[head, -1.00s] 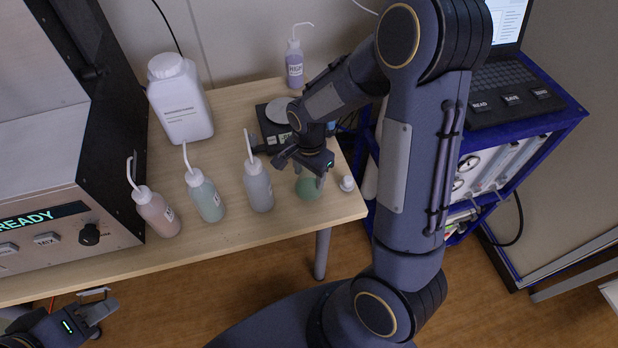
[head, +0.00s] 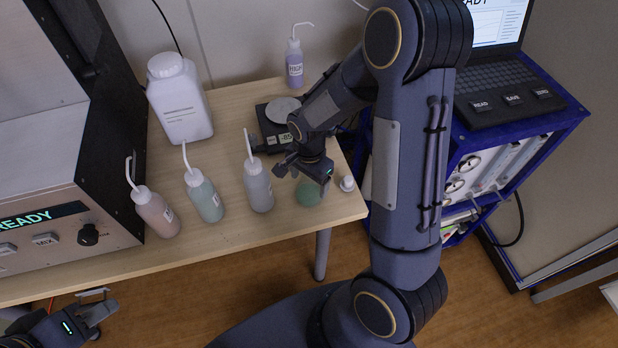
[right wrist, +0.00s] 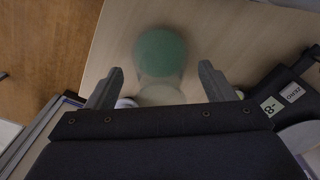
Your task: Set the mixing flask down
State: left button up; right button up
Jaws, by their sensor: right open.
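The mixing flask (head: 309,194) stands on the table near its front right corner, with a green round body in the head view. In the right wrist view the flask (right wrist: 160,52) shows its green body and a paler, clear part below it in the picture. My right gripper (head: 307,172) is just above and beside the flask, partly covering it. In the right wrist view my right gripper (right wrist: 161,82) is open, with its fingers apart on both sides of the flask's pale part. My left gripper (head: 97,304) is low at the left, off the table's front edge, with its fingers apart.
A small white cap-like item (head: 347,184) sits right of the flask. Squeeze bottles stand left of it, the nearest being grey-white (head: 258,187). A scale (head: 277,118) is behind my right gripper. A white jug (head: 180,105) stands at the back. A blue cart (head: 520,135) carries a laptop.

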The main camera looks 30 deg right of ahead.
notch_tip(320, 180, up, 12)
jog(key=s+a+r+n+t+y, duration=0.2)
jog(key=s+r+n, duration=0.2)
jog(key=s+n, duration=0.2)
jog(key=s+a+r+n+t+y, duration=0.1)
jog(key=s+a+r+n+t, duration=0.1)
jog(key=s+n, duration=0.4)
jog(key=shift+s+r+t+y+p, duration=0.45)
jog(key=shift+s+r+t, duration=0.6)
jog(key=shift+s, duration=1.45)
jog(key=shift+a+r+g, duration=0.1)
jog(key=shift+r+g, duration=0.1)
jog(key=shift+g, duration=0.05)
